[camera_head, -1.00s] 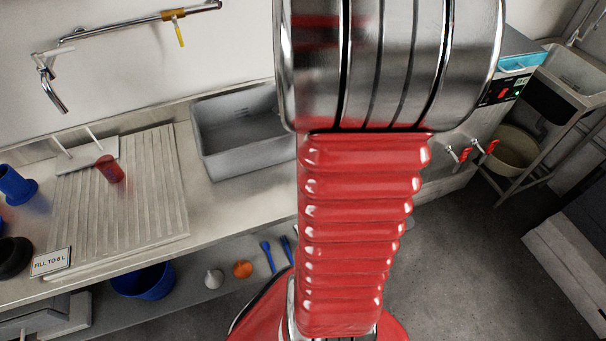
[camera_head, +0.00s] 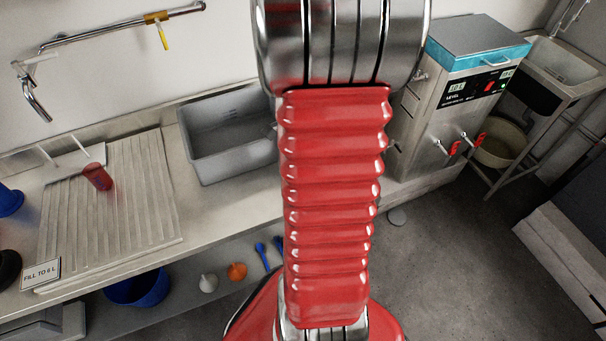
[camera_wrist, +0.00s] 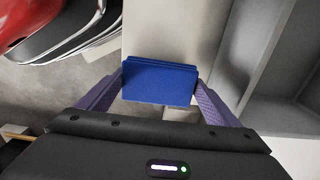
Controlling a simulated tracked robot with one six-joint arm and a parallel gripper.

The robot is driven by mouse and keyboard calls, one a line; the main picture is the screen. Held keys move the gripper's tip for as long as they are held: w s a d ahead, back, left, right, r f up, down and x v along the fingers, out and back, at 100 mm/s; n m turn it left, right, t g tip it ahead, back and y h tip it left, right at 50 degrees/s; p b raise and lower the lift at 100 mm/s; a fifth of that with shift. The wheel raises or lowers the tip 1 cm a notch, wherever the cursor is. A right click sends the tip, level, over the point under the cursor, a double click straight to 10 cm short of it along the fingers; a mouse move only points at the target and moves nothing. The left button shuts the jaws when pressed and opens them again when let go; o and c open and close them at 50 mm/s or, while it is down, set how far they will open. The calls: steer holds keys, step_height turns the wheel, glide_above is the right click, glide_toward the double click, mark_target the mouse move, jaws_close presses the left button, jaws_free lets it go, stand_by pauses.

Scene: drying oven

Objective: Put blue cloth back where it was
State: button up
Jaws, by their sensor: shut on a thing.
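In the wrist view, a folded blue cloth (camera_wrist: 158,84) is held between the two purple fingers of my gripper (camera_wrist: 160,90). The fingers press on its left and right edges. The cloth is off the ground, with grey floor and a pale counter surface behind it. The head view does not show the cloth or the gripper; my red and metal arm fills the middle of that picture.
A long counter (camera_head: 235,212) holds a ribbed drainboard (camera_head: 105,205), a red cup (camera_head: 97,177) and a grey sink (camera_head: 230,135). A steel unit with a blue-edged lid (camera_head: 478,50) and red-handled taps stands right. A blue bucket (camera_head: 140,288) sits on the lower shelf.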

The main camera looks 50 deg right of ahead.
steer(key=shift+f, duration=0.15)
steer(key=shift+f, duration=1.75)
steer(key=shift+f, duration=0.1)
steer(key=o, duration=0.9)
step_height(320, 180, up, 12)
steer(key=shift+r, duration=0.15)
